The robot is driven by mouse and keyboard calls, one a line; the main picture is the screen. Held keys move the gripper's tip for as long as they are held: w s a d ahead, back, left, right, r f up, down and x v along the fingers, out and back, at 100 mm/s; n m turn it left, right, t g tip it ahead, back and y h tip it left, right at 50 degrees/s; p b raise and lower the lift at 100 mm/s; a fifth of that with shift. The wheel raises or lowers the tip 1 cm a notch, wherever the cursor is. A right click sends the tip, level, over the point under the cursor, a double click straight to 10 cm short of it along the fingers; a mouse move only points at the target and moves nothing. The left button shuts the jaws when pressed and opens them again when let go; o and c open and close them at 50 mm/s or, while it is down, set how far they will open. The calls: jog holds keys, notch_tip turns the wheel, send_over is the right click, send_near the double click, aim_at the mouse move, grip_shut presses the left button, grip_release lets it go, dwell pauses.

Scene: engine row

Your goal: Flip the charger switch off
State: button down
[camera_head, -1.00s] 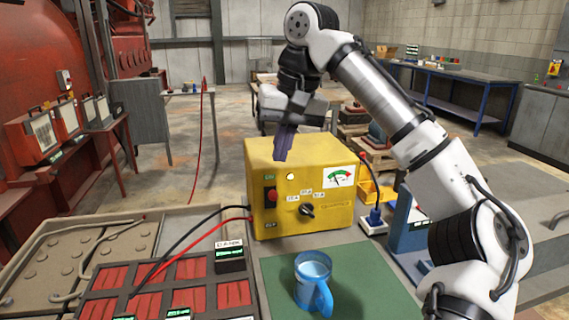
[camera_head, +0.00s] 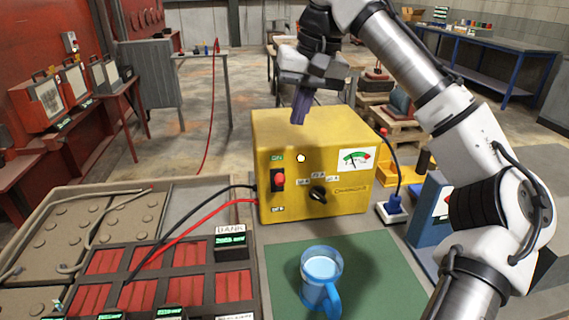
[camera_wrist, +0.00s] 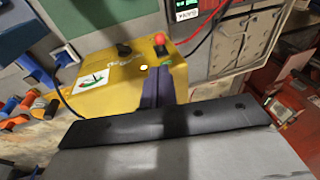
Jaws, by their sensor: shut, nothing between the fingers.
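The yellow charger (camera_head: 335,150) stands on the bench behind a green mat. Its red switch (camera_head: 279,180) is on the left of the front face, between a green upper label and a lower label. A small lamp (camera_head: 301,158) beside it is lit. The wrist view also shows the charger (camera_wrist: 110,97) and the red switch knob (camera_wrist: 159,39). My gripper (camera_head: 299,121) is shut and empty, pointing down above the charger's top, apart from the switch. Its purple fingers also show in the wrist view (camera_wrist: 156,85).
A blue mug (camera_head: 321,275) stands on the green mat (camera_head: 380,275) in front of the charger. Red and black cables run from the charger's left side to the battery bank (camera_head: 150,270). A plug (camera_head: 392,210) and a blue box (camera_head: 430,215) are on the right.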

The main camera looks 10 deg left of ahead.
aim_at(282, 176)
jog(key=p+x, duration=0.1)
jog(key=x, duration=1.2)
jog(key=shift+p, duration=0.35)
jog(key=shift+f, duration=0.2)
